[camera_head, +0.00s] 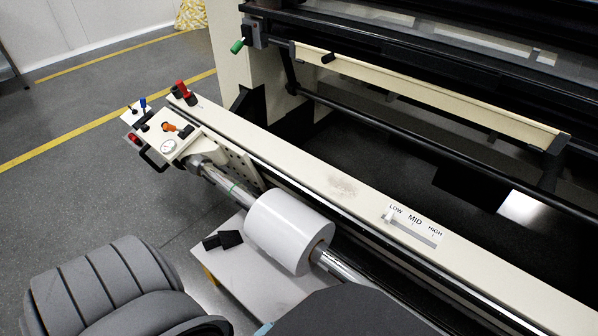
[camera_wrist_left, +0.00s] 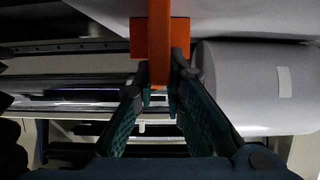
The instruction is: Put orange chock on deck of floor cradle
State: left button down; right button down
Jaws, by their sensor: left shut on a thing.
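My left gripper (camera_wrist_left: 158,78) is shut on the orange chock (camera_wrist_left: 159,40) in the left wrist view. The chock shows as an upright bar with a wider block behind it, in front of a pale grey surface at the top; I cannot tell whether it touches that surface. In the head view the floor cradle's pale deck (camera_head: 222,272) lies under the white roll (camera_head: 285,232), with a black block (camera_head: 222,240) on its left part. The roll also shows in the left wrist view (camera_wrist_left: 245,85), right of the chock. Both grippers are out of the head view.
A shiny shaft (camera_head: 228,184) runs through the roll, beside the machine's cream rail (camera_head: 300,165). A control panel (camera_head: 165,133) with knobs and a gauge stands at the shaft's far end. Grey floor (camera_head: 100,190) is open at the left.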

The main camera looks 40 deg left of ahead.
pick_arm(q)
jog(key=c, duration=1.7)
grip_release()
jog(key=shift+o, duration=0.2)
